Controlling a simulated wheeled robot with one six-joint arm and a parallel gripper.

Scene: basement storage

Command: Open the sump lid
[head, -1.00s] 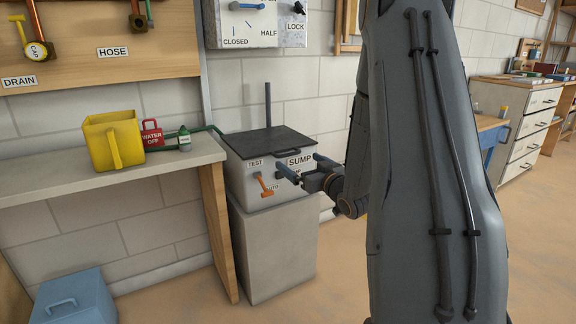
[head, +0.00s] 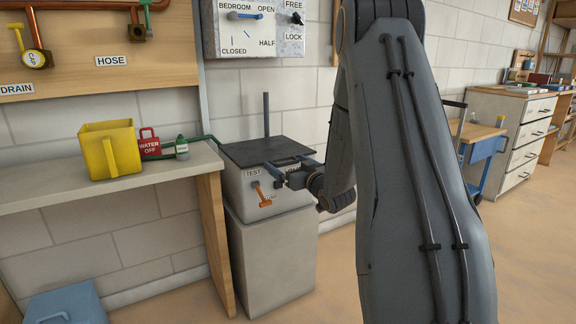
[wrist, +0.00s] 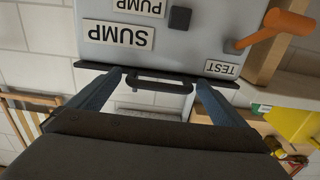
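The sump box (head: 250,205) is pale grey and stands on a grey plinth. Its dark lid (head: 262,148) lies flat and closed on top. In the wrist view, which is upside down, the lid's front edge (wrist: 86,65) and black bar handle (wrist: 160,87) show above the SUMP label. My gripper (head: 288,168) is at the front of the box, level with the lid edge. Its blue fingers are spread apart, one toward each end of the handle in the wrist view (wrist: 160,78). I cannot tell whether they touch it. The gripper partly hides the handle and label in the head view.
An orange TEST lever (head: 264,196) sticks out of the box front, left of my gripper. A thin upright post (head: 266,115) stands behind the lid. A bench (head: 130,190) at left holds a yellow jug (head: 108,150). A control panel (head: 255,35) hangs above.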

